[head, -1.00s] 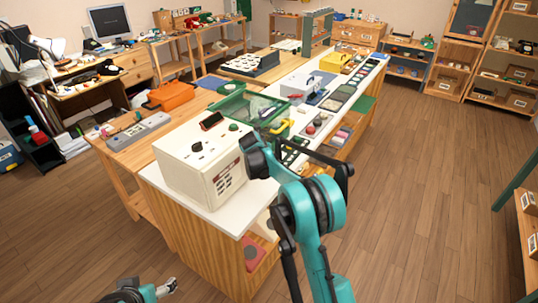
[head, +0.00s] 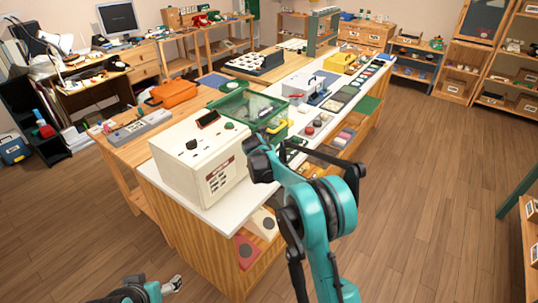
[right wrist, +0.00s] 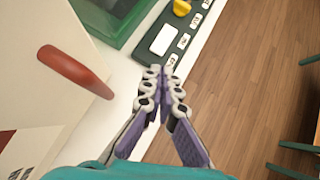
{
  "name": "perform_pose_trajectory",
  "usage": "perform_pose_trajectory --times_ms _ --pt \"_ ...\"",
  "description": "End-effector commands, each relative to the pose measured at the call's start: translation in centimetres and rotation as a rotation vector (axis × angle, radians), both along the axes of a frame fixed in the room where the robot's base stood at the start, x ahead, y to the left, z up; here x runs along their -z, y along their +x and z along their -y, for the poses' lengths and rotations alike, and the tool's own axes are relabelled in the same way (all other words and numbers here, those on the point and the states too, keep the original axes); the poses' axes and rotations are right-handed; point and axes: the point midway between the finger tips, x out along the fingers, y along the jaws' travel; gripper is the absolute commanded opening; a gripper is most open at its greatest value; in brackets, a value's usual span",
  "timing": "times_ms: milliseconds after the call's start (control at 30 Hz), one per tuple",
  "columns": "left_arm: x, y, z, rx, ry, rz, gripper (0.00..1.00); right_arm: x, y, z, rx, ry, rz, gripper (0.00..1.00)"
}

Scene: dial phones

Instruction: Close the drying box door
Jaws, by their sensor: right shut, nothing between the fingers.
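The drying box appears to be the cream box (head: 187,165) on the near end of the white-topped bench. A brown-red handle (right wrist: 75,70) on its cream face fills the left of the right wrist view. Whether the door stands ajar cannot be told; my arm partly covers that side. My right gripper (right wrist: 164,75) is shut and empty, to the right of the handle and apart from it, over the bench edge. In the head view its fingertips are hidden behind the arm. My left gripper (head: 172,285) is low at the bottom left, away from the box; its fingers are too small to read.
A green tray (head: 238,108) stands just behind the box. A dark panel with a yellow knob (right wrist: 180,8) lies ahead of my right gripper. An orange case (head: 172,94) and a grey strip (head: 140,127) lie on the wooden table at left. The floor (head: 420,190) to the right is clear.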

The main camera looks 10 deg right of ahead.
Motion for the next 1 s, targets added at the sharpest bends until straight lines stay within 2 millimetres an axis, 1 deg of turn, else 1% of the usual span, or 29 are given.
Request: perform_pose_trajectory --times_ms 33,400,500,767,867,967,1000 --pt "-0.7 0.0 0.0 0.000 0.000 0.000 0.73 -1.0 -0.5 0.6 0.003 0.000 0.000 0.00" --pt "-2.5 0.0 0.0 0.000 0.000 0.001 0.73 -5.4 -4.0 3.8 0.006 -0.002 -0.001 0.00" --pt "-2.8 0.0 0.0 0.000 0.000 0.001 0.73 -6.1 -4.6 4.3 0.004 -0.003 -0.001 0.00" --pt "-2.8 0.1 0.0 0.000 0.000 0.001 0.73 -6.9 -5.5 4.6 0.022 0.016 0.007 0.00" --pt "-2.8 0.1 0.0 0.000 0.000 0.001 0.73 -8.2 -7.2 4.3 0.099 0.101 0.041 0.00" --pt "-2.8 0.1 0.0 0.000 0.000 0.001 0.73 -10.3 -10.6 3.7 0.250 0.261 0.100 0.00" --pt "-2.8 0.1 0.0 0.000 0.000 0.001 0.73 -11.2 -12.4 3.4 0.326 0.341 0.129 0.00"
